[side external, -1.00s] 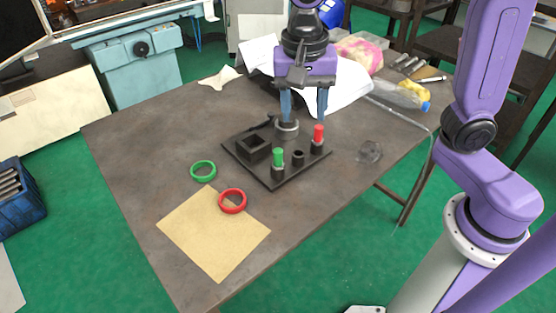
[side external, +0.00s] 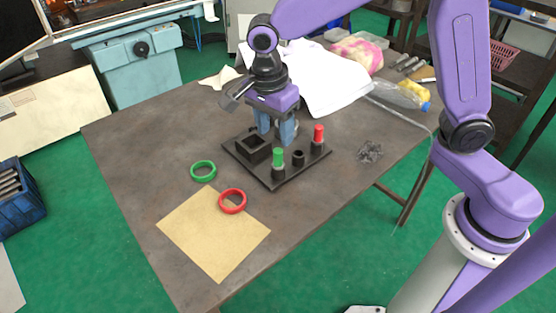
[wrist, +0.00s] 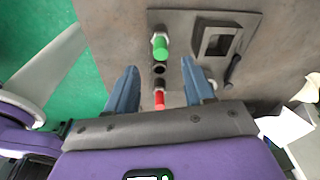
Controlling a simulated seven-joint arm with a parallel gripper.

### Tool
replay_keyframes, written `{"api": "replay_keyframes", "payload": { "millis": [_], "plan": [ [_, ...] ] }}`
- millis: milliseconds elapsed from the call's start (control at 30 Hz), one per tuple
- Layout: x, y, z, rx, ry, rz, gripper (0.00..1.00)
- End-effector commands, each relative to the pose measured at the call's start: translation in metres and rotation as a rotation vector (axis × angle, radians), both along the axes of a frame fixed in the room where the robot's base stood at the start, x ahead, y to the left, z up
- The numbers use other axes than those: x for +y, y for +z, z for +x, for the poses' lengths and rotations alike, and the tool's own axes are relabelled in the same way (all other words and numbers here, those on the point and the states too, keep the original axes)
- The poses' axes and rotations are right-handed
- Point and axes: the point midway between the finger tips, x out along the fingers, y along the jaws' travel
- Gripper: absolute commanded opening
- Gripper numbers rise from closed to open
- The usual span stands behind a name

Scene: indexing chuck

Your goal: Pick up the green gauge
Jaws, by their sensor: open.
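The green gauge (side external: 278,158) is a short upright pin with a green top. It stands in the near part of a dark fixture plate (side external: 275,184). It also shows in the wrist view (wrist: 160,46), beyond my fingertips and between their lines. My gripper (side external: 276,138) is open and empty, just behind the green gauge in the side view. Its two blue fingers also show in the wrist view (wrist: 160,66). A red-topped pin (side external: 319,136) stands at the plate's right corner. In the wrist view it (wrist: 159,98) lies between my fingers.
The plate also carries a square open block (side external: 253,149) and a short black socket (side external: 298,157). A green ring (side external: 203,171) and a red ring (side external: 232,200) lie left of it, by a tan sheet (side external: 213,234). White cloth and bags lie behind. The left table area is clear.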

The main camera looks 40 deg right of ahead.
Motion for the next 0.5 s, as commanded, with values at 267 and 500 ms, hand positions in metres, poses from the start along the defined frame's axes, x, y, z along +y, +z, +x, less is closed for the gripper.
{"api": "replay_keyframes", "payload": {
  "millis": [267, 500],
  "plan": [
    [-0.004, -0.029, 0.0, 0.0, 0.002, -0.001, 0.53],
    [-0.009, -0.053, 0.002, 0.002, -0.001, -0.003, 0.53]
  ]
}}
